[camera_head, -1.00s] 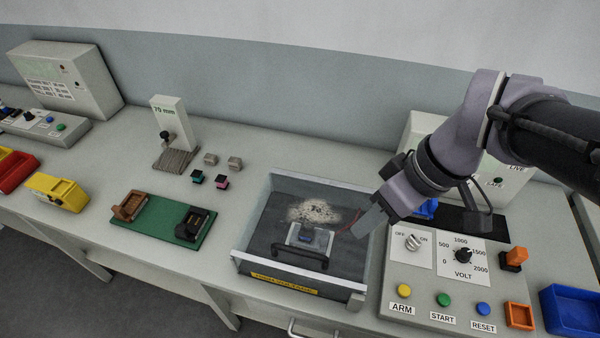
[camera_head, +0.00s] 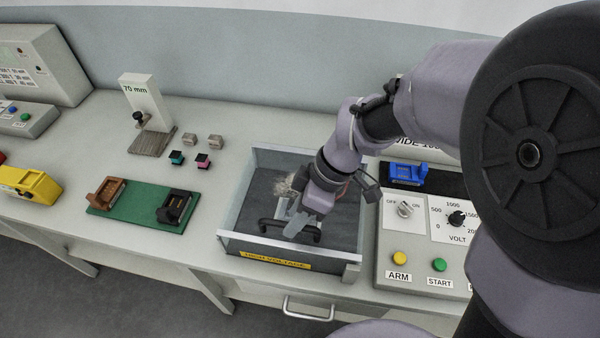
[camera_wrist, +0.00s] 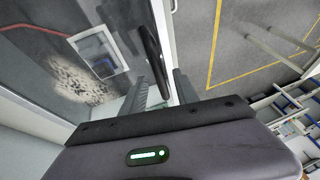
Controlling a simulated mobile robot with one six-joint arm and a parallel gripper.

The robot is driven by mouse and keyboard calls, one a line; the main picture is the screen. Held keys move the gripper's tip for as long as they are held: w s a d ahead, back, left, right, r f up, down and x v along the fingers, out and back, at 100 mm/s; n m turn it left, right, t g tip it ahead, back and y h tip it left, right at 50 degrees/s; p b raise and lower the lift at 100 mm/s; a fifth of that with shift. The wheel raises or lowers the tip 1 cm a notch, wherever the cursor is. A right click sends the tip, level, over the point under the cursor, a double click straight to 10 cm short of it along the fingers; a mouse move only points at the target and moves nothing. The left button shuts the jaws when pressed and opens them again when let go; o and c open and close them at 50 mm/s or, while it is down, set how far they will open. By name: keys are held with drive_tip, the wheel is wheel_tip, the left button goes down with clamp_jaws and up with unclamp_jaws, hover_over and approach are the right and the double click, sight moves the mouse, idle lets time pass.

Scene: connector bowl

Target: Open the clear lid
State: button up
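The clear lid (camera_head: 340,222) lies closed over a grey box (camera_head: 232,243) with a yellow label on its front. Its black bar handle (camera_head: 268,226) runs along the front part of the lid. My gripper (camera_head: 297,222) is above the handle in the head view and hides part of it. In the wrist view my gripper (camera_wrist: 160,90) is open, with its two fingers apart. The handle (camera_wrist: 152,55) shows between and just beyond the fingertips; I cannot tell whether they touch it. Through the lid (camera_wrist: 50,20) a pale fixture and a speckled patch show.
The control panel (camera_head: 385,275) with knobs and buttons stands close to the right of the box. A green board (camera_head: 138,222) with brown and black holders is at left. The bench front edge and floor lie before the box.

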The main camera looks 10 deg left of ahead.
drive_tip(key=shift+a+f, duration=0.1)
drive_tip(key=shift+f, duration=0.1)
drive_tip(key=shift+c, duration=0.3)
clamp_jaws()
idle(1.1)
